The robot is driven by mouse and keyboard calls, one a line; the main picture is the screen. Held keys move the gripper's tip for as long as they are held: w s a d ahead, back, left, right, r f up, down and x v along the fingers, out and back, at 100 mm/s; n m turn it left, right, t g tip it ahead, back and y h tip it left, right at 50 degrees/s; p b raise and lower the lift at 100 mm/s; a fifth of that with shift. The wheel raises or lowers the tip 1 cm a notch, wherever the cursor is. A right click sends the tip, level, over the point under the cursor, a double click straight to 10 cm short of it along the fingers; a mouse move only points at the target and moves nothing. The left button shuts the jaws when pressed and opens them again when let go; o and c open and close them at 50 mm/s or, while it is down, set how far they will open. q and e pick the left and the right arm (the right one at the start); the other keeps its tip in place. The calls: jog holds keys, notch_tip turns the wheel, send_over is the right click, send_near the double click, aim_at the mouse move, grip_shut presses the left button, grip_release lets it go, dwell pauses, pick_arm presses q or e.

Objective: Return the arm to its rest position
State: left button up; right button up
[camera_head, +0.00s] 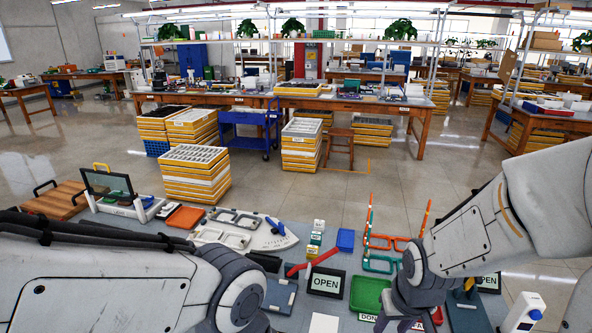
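My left arm comes in from the left and bends down at its grey joint; its gripper is out of view below the frame. A sign below the green tray is partly hidden and appears to begin with "DON".
The grey work table (308,232) is crowded. It holds an OPEN sign (326,281), a red bar-shaped tool (313,262), a blue block (345,240), a white fan-shaped plate (272,238) and a white bottle-like device (524,312). Stacked yellow trays (195,175) stand on the floor beyond.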

jog(key=s+a+r+n+g, duration=0.1)
jog(key=s+a+r+n, duration=0.2)
jog(key=s+a, duration=0.3)
jog(key=s+a+r+n+g+y, duration=0.1)
jog(key=s+a+r+n, duration=0.2)
jog(key=s+a, duration=0.4)
jog(key=shift+s+a+n+g, duration=0.3)
jog(key=shift+s+n, duration=0.2)
jog(key=shift+n, duration=0.2)
